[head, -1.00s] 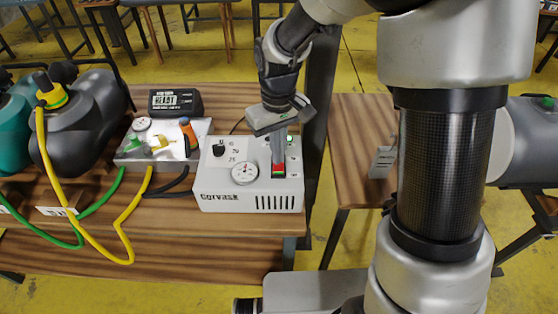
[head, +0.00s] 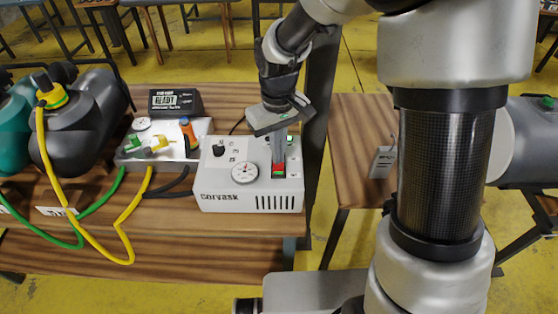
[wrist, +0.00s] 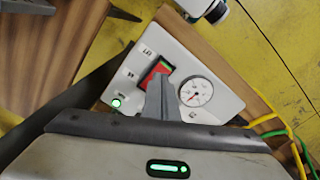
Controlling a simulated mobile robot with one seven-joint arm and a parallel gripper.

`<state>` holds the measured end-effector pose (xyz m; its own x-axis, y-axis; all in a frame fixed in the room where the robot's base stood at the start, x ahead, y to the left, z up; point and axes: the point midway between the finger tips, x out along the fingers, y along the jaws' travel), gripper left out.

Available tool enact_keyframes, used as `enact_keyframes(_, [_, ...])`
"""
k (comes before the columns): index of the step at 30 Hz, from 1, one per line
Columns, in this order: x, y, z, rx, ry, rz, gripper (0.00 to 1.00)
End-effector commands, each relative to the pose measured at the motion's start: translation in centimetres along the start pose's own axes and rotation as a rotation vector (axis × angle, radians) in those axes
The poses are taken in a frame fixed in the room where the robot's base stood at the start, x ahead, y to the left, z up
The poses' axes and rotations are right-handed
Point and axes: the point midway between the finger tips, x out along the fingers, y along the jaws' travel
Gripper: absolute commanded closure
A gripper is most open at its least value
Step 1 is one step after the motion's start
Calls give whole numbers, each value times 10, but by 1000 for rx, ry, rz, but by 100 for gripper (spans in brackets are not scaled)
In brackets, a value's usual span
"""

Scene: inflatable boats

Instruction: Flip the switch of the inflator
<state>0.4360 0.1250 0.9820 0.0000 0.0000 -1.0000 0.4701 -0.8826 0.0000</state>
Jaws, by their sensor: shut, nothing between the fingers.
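The inflator is a white box (head: 219,188) marked "Corvask", on the wooden table in the head view; it also shows in the wrist view (wrist: 218,98). Its red rocker switch (head: 278,170) is on the top right, partly hidden by my fingers. In the wrist view the red switch (wrist: 153,74) shows just beyond my fingertips, with a green strip at its far edge. My gripper (head: 279,160) is shut and empty, pointing down over the switch, its tips at or very near it; I cannot tell if they touch. It also shows in the wrist view (wrist: 158,82). A green light (wrist: 116,103) glows on the panel.
The inflator has a gauge (head: 244,172) and a black knob (head: 218,150). A second table (head: 345,165) stands right.

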Motion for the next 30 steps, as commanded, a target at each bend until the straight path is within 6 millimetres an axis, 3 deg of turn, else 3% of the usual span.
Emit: enact_keyframes(30, [13,0,0,0,0,0,100])
